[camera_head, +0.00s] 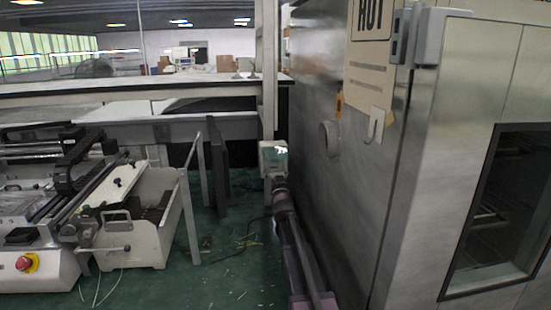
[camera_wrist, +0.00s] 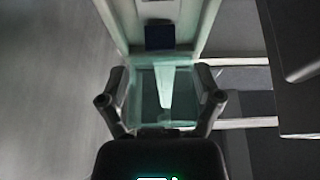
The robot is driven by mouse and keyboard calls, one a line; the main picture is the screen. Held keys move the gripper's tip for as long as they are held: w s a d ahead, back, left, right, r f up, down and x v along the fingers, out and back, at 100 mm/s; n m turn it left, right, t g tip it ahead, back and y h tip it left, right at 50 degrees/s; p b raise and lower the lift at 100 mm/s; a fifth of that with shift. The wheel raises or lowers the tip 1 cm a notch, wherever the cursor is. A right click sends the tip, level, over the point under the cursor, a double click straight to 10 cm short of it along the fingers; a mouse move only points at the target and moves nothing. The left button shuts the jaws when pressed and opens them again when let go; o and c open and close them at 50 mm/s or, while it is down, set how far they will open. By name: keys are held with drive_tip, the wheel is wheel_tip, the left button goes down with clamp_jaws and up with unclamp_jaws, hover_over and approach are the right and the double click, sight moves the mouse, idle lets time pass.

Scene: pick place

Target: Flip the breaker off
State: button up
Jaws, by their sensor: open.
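A small pale green-grey box (camera_head: 273,157), apparently the breaker box, is at the foot of a pale upright post in the head view. In the wrist view the pale box (camera_wrist: 120,18) fills the upper middle, with a dark square (camera_wrist: 159,37) on it. Below the square is a teal recess with a pale, tapering piece (camera_wrist: 165,88); I cannot tell whether this is the switch. My gripper (camera_wrist: 161,72) is open, with one dark finger on each side of the recess. Nothing shows between the fingers except the box behind. In the head view my gripper (camera_head: 278,180) is close below the box; contact is unclear.
A large steel cabinet (camera_head: 350,180) stands close on the right of my arm, with a round port (camera_head: 329,138) and a cardboard sign (camera_head: 372,60). A white machine (camera_head: 130,225) stands at the left. Green floor (camera_head: 225,270) between is mostly clear, with scattered debris and a cable.

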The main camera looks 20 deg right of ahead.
drive_tip(key=shift+p+x, duration=0.8)
drive_tip(key=shift+x, duration=1.9)
clamp_jaws()
